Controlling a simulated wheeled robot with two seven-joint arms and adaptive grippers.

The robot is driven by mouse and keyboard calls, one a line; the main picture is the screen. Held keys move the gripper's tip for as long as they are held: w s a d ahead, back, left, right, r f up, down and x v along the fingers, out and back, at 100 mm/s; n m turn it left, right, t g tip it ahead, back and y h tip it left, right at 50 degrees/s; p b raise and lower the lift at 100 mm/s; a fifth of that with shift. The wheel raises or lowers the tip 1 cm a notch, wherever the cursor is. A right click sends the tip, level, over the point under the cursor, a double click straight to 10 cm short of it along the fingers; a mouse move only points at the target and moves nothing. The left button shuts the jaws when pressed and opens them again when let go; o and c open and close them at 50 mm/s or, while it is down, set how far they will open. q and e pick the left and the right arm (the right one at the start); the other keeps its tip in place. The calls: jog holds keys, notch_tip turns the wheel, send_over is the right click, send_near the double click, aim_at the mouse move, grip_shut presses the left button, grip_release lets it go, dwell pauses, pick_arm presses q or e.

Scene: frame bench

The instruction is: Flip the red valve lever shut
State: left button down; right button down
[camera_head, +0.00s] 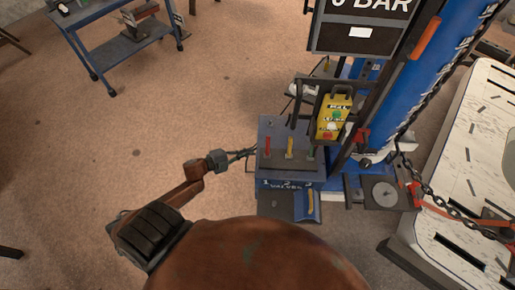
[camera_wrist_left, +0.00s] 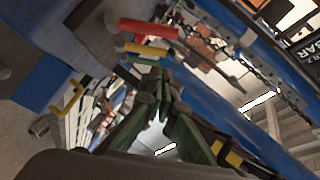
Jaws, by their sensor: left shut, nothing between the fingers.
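The red valve lever (camera_head: 268,146) is the leftmost of three levers on a blue-grey valve box (camera_head: 291,181) in the head view. A yellow lever (camera_head: 290,147) and a green lever (camera_head: 311,153) stand to its right. In the left wrist view the red lever (camera_wrist_left: 148,28) lies beyond the fingertips, toward the top. My left gripper (camera_head: 252,153) is shut and empty, its tips at the box's left edge, just left of the red lever. It shows at the bottom of the wrist view (camera_wrist_left: 162,88). I see no contact with the lever. My right gripper is not in view.
A yellow control box (camera_head: 333,117) stands behind the levers, below a dark display panel (camera_head: 361,28). A blue post (camera_head: 407,75) and a hanging chain (camera_head: 425,170) are to the right. A blue trolley (camera_head: 95,17) is at the far left. The floor left of the valve box is clear.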

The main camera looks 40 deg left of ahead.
pick_arm(q)
jog(key=shift+v, duration=1.6)
jog(key=shift+r, duration=0.1)
jog(key=s+a+f+n+g+y, duration=0.2)
jog(key=s+f+n, duration=0.25)
jog(key=f, duration=0.55)
jog(key=s+a+f+n+g+y, duration=0.1)
jog(key=s+a+f+n+y, duration=0.15)
jog(key=s+f, duration=0.55)
jog(key=s+a+f+n+g+y, duration=0.1)
jog(key=s+f+n+g+y, duration=0.3)
jog(key=f, duration=0.8)
jog(key=s+d+f+n+g, duration=0.2)
jog(key=s+d+f, duration=0.2)
jog(key=s, duration=0.5)
jog(key=s+d+f+n+g+h, duration=0.1)
jog(key=s+d+f+n+g, duration=0.1)
jog(key=s+d+f, duration=0.2)
jog(key=s+d+f+n+g, duration=0.2)
jog(key=s+d+f, duration=0.3)
jog(key=s+f, duration=0.4)
jog(key=s+n, duration=0.1)
jog(key=s, duration=0.5)
jog(key=shift+d, duration=0.1)
jog(key=shift+s, duration=0.1)
